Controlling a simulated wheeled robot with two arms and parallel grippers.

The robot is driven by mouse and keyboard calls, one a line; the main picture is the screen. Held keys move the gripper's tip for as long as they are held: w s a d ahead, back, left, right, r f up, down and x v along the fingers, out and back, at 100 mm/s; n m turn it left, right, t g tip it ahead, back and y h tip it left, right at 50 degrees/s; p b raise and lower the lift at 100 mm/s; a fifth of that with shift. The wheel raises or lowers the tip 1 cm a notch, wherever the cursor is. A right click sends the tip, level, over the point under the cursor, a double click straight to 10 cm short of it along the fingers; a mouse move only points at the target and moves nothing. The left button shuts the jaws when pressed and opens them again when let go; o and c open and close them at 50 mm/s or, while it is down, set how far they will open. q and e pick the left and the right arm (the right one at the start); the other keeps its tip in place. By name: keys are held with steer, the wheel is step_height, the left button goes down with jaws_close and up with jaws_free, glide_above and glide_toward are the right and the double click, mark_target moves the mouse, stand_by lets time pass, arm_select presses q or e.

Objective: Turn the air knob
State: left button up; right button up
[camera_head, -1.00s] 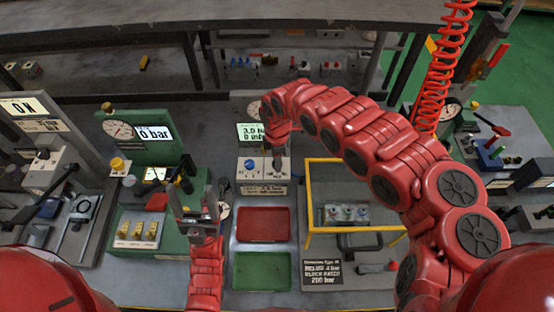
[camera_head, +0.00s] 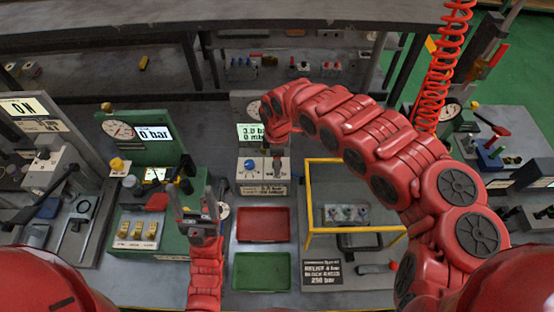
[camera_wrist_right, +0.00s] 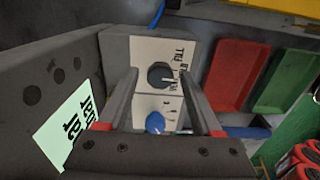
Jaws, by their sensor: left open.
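A pale control box (camera_head: 263,167) at the middle of the bench carries a blue knob (camera_head: 249,164) and a black knob. No label reading "air" is legible. My right gripper (camera_wrist_right: 160,72) is open, its fingertips on either side of the black knob with visible gaps. My left gripper (camera_head: 197,200) is open and empty beside the green block.
A display (camera_head: 250,133) stands behind the box. A red tray (camera_head: 264,225) and a green tray (camera_head: 262,271) lie in front. A yellow frame (camera_head: 308,200) stands to the right.

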steer(key=shift+r, duration=0.1)
step_height(320, 180, up, 8)
steer(key=shift+w+f+b, duration=0.1)
steer(key=shift+f+b, duration=0.05)
steer(key=shift+b, duration=0.65)
step_height(320, 180, up, 10)
steer(key=p, duration=0.7)
steer(key=shift+f+p, duration=0.25)
steer(key=shift+p, duration=0.15)
